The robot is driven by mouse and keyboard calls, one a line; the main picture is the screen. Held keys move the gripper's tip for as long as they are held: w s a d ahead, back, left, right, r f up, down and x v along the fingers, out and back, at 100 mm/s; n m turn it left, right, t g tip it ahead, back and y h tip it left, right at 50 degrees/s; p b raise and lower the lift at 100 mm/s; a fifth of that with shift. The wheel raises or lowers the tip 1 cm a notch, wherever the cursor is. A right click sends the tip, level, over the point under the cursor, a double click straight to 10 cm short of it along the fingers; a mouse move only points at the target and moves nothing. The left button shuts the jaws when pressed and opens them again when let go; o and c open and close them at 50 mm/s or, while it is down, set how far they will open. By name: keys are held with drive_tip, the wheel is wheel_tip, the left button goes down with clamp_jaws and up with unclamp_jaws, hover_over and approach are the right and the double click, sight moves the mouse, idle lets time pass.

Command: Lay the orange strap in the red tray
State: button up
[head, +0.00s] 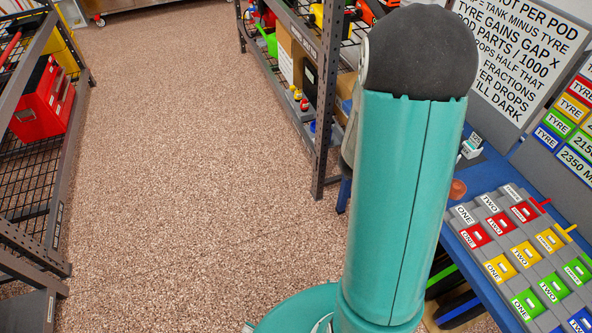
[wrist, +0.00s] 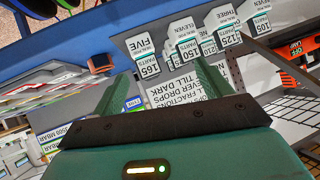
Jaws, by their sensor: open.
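I cannot make out the orange strap or the red tray in either view. My gripper (wrist: 167,85) shows in the wrist view, its two green fingers spread apart with nothing between them. Behind the fingers are white labelled tags and a printed sign, seen upside down or tilted. In the head view my large teal arm link fills the centre right and hides part of the shelf and bench; my gripper does not show there.
A blue bench with a grey panel of coloured, labelled tiles (head: 503,262) stands at right. A wire shelf with a red toolbox (head: 43,100) is at left. Another loaded shelf (head: 300,95) stands at upper centre. The speckled floor (head: 180,170) between them is clear.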

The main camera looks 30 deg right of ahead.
drive_tip(key=w+a+r+n+t+y, duration=0.45)
drive_tip(key=a+r, duration=0.25)
drive_tip(key=a, duration=0.4)
drive_tip(key=w+a+r+n+t+y, duration=0.4)
drive_tip(key=a+r, duration=0.3)
drive_tip(key=a, duration=0.4)
drive_tip(key=s+a+r+n+g+y, duration=0.2)
drive_tip(key=s+a+r+n, duration=0.1)
drive_tip(key=s+a, duration=0.3)
drive_tip(key=s+a+r+n+g+y, duration=0.1)
drive_tip(key=s+a+r+n+g, duration=0.1)
drive_tip(key=s+a+r+n, duration=0.2)
drive_tip(key=s+a+n, duration=0.1)
drive_tip(key=a, duration=0.2)
drive_tip(key=shift+s+y, duration=0.35)
drive_tip(key=shift+n+g, duration=0.55)
drive_tip(key=shift+n, duration=0.1)
drive_tip(key=s, duration=0.4)
drive_tip(key=shift+s+a+r, duration=0.1)
drive_tip(key=shift+a+r, duration=0.15)
drive_tip(key=shift+c, duration=0.3)
drive_tip(key=shift+s+h, duration=0.4)
drive_tip(key=shift+c, duration=1.4)
drive_tip(key=shift+d, duration=0.1)
